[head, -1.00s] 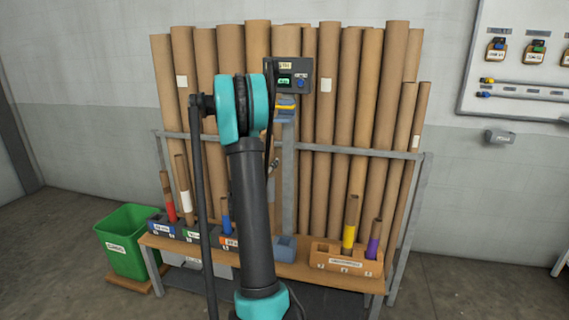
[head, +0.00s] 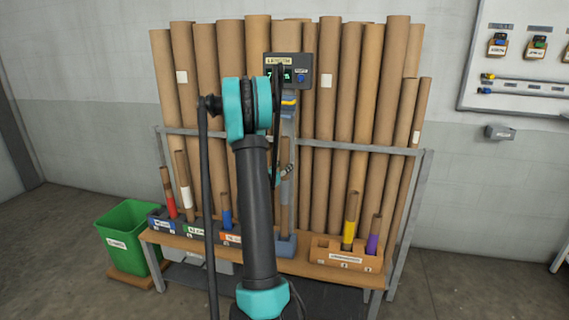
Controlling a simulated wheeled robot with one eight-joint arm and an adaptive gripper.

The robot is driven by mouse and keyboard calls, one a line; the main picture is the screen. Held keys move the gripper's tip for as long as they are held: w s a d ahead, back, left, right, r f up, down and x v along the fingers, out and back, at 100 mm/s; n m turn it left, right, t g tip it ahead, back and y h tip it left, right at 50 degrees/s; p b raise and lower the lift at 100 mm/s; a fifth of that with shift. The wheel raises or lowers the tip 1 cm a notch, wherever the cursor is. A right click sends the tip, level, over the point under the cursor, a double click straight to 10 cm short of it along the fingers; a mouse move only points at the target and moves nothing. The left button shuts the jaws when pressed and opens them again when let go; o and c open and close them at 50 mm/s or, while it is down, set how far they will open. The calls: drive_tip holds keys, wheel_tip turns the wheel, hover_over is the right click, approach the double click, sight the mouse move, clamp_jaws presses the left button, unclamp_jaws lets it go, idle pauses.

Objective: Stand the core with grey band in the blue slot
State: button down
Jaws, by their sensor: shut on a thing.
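My gripper (head: 284,172) shows only in part to the right of my dark arm, in front of the grey-blue post. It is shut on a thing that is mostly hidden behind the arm. No grey band shows clearly, and no grey-banded core shows elsewhere, so the held thing is probably that core.
A white-banded core (head: 186,195) and a blue-banded core (head: 227,215) stand along the bench. An orange holder (head: 322,255) has yellow- and purple-banded cores. A display box (head: 288,72) tops the post. A green bin (head: 128,240) stands left. Tall tubes (head: 330,110) fill the back.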

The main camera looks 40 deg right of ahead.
sight(282, 159)
drive_tip(key=shift+f, duration=3.1)
drive_tip(key=c, duration=1)
unclamp_jaws()
drive_tip(key=shift+o, duration=0.2)
wheel_tip(282, 159, up, 10)
